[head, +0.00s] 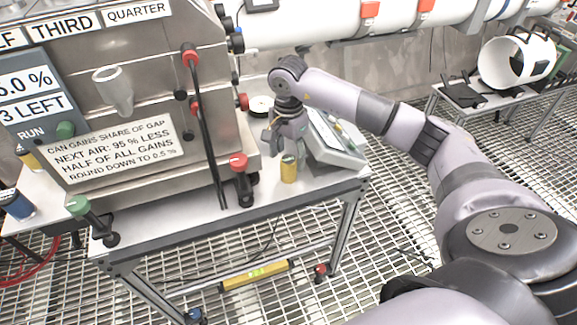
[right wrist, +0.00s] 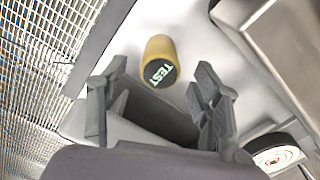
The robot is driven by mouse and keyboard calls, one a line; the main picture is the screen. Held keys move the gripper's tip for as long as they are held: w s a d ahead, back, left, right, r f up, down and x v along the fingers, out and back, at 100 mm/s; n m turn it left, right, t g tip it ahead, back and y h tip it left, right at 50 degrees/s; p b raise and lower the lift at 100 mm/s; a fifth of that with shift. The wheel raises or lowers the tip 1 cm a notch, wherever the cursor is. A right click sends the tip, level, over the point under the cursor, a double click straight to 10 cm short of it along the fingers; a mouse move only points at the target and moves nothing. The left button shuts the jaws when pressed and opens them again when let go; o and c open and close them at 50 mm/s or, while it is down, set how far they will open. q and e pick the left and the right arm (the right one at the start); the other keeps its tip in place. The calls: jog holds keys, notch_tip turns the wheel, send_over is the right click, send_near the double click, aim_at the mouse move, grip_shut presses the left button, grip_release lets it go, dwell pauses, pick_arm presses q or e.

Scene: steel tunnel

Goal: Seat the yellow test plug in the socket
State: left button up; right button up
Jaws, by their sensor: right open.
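The yellow test plug (head: 289,168) is a short upright cylinder on the bench top near its right front edge. In the right wrist view the plug (right wrist: 158,52) shows a dark end face lettered TEST. My right gripper (head: 280,143) is open and empty, close behind the plug. In the right wrist view the gripper's fingers (right wrist: 158,84) are spread, with the plug just beyond them and apart from them. I cannot identify the socket for certain. My left gripper is not in view.
A steel cabinet with a sign (head: 112,150) and coloured valve handles fills the left of the bench (head: 185,212). A tilted grey console (head: 335,140) stands right of the gripper. A round dial-like disc (right wrist: 276,158) lies nearby. The floor is open grating (head: 400,235).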

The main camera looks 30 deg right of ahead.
notch_tip(320, 180, down, 2)
jog(key=shift+f, duration=0.4)
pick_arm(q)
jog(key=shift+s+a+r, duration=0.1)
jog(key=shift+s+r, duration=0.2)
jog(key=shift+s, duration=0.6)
pick_arm(e)
jog(key=shift+c, duration=0.4)
grip_shut()
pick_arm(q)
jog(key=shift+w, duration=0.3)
pick_arm(e)
jog(key=shift+r, duration=0.15)
